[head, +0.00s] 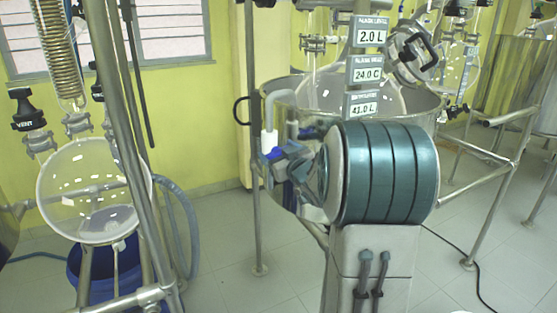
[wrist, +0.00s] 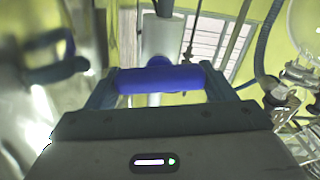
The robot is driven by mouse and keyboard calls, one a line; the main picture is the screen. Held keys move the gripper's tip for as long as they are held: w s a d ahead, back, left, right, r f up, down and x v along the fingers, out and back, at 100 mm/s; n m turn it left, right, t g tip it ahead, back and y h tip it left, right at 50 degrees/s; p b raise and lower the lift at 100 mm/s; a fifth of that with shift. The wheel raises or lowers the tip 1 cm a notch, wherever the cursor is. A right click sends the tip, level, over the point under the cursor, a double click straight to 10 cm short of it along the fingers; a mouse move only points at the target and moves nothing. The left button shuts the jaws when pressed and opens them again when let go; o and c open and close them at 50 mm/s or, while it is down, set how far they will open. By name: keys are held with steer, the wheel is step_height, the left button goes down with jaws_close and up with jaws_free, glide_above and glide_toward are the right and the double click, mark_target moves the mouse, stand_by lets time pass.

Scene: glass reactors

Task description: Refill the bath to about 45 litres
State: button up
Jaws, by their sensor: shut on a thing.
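The steel bath (head: 425,100) stands in the middle of the head view, around a glass vessel (head: 345,92). A grey spout pipe (head: 275,98) with a white sleeve curves over its left rim. My gripper (head: 278,156) is at the bath's left outer side, below the spout. It is shut on a blue handle (head: 274,153); in the wrist view the blue handle (wrist: 160,79) lies across between both fingers. The lowest readout plate (head: 364,106) shows 41.0 L; its small heading is blurred. My arm hides part of the bath's front.
Upper plates read 2.0 L (head: 371,33) and 24.0 C (head: 367,70). At left are a round glass flask (head: 85,185), steel frame posts and a blue bucket (head: 75,268). A steel rail (head: 500,210) stands at right.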

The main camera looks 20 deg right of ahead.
steer(key=n+b, duration=0.4)
steer(key=b, duration=0.1)
steer(key=shift+a+f+n, duration=0.15)
steer(key=shift+f+n, duration=0.15)
steer(key=n+b, duration=0.4)
steer(key=shift+r+n+b, duration=0.1)
steer(key=shift+n+b, duration=0.2)
steer(key=o, duration=1)
steer(key=shift+s+r, duration=0.1)
steer(key=s, duration=0.7)
steer(key=s+p, duration=0.1)
steer(key=s, duration=0.5)
steer(key=shift+s+d, duration=0.2)
steer(key=shift+s, duration=0.15)
